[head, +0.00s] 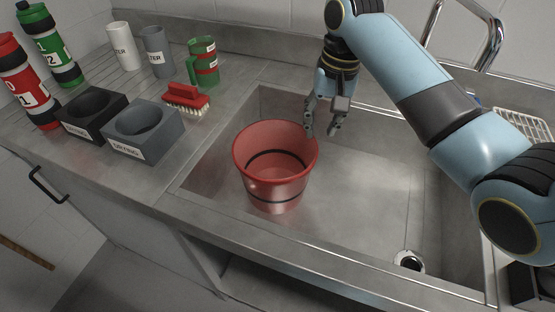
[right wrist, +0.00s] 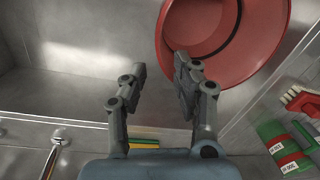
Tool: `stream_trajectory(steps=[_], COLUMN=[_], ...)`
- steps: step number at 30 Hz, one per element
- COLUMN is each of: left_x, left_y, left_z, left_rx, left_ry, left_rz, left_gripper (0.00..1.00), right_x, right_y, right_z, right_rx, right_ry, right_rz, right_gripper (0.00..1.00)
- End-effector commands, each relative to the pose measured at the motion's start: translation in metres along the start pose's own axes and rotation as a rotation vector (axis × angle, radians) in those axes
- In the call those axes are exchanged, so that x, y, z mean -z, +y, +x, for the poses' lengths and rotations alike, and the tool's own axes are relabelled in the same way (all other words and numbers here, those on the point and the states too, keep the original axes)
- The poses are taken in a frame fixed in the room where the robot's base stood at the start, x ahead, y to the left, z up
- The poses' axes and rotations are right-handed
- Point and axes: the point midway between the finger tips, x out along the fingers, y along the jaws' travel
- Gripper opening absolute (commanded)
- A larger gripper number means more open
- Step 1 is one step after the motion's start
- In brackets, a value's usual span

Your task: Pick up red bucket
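The red bucket (head: 275,190) stands upright in the steel sink, towards its left side, with a dark ring around it. Its inside looks empty. My right gripper (head: 321,131) is open and empty at the bucket's right rim, pointing down. In the right wrist view the bucket (right wrist: 265,30) is at the upper right. There one finger of the gripper (right wrist: 160,63) overlaps the rim and the other is outside it. I cannot tell whether the finger touches the bucket. My left gripper is out of view.
The sink (head: 375,215) is clear right of the bucket, with a drain (head: 408,261) at the front. A red brush (head: 186,99), two square holders (head: 145,130), cups and bottles stand on the left counter. A tap (head: 495,40) stands behind my right arm.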

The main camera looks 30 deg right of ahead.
Motion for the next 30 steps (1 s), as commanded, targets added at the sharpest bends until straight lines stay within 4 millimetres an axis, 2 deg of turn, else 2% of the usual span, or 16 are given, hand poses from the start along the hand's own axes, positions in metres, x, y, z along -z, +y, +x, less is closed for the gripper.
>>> stream_trajectory(steps=[3,9,13,21,30], left_x=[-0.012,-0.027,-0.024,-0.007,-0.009], left_y=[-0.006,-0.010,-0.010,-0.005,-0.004], left_z=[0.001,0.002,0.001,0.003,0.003], left_rx=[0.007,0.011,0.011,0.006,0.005], left_ry=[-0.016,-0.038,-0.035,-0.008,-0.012], left_rz=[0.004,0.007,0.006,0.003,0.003], left_gripper=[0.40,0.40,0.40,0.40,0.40], right_x=[-0.002,-0.001,-0.002,-0.004,-0.004], right_y=[0.000,0.000,-0.001,-0.004,-0.004], right_z=[0.022,0.046,0.057,0.096,0.101], right_rx=[-0.001,-0.001,-0.001,-0.001,-0.001], right_ry=[-0.007,-0.003,-0.004,-0.003,-0.001], right_rz=[0.001,0.000,0.000,0.000,0.000], right_gripper=[0.30,0.30,0.30,0.30,0.28])
